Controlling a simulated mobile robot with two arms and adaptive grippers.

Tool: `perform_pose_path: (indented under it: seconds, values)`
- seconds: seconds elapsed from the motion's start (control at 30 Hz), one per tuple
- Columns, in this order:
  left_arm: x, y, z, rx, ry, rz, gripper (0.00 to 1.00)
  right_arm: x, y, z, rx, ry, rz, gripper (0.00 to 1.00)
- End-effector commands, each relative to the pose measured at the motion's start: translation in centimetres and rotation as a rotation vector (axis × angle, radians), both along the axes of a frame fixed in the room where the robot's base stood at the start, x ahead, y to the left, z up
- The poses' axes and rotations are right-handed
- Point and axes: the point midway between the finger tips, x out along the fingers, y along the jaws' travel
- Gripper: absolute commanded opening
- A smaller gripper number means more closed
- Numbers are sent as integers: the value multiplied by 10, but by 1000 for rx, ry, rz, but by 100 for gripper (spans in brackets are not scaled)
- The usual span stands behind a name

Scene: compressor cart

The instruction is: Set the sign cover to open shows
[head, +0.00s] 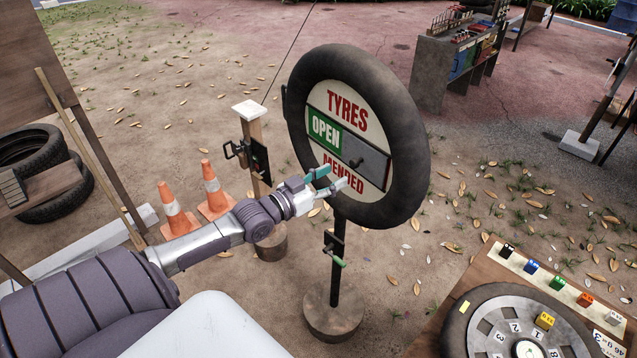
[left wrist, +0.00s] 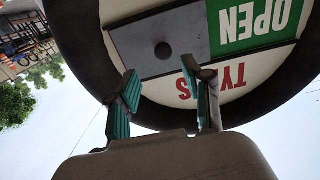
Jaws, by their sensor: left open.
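The round sign (head: 346,98), ringed by a black tyre (head: 405,110), stands on a post and reads TYRES, OPEN and MENDED. Its grey sign cover (head: 366,158) sits at the right of the middle band, and the green OPEN panel (head: 324,130) shows at the left. In the left wrist view the sign appears upside down, with the cover (left wrist: 140,40) and its dark round knob (left wrist: 163,50) beyond the fingers. My left gripper (head: 330,180) is open and empty in front of the sign's lower part, apart from the knob. My right gripper is not in view.
A post with a white cap (head: 249,110) and a black latch stands left of the sign. Two orange cones (head: 215,188) stand on the ground nearby. A table (head: 480,272) with a wheel and coloured blocks is at the lower right.

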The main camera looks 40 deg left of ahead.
Motion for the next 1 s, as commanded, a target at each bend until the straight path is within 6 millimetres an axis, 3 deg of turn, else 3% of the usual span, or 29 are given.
perform_pose_path:
  seconds: [0.1, 0.3, 1.0]
  values:
    - [-19, 3, -1, 1, 4, -1, 50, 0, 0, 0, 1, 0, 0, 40]
    - [-35, 6, 0, 1, 1, -1, 50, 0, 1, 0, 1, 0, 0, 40]
    - [-38, 7, -2, 2, 4, 2, 50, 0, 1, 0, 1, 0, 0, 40]
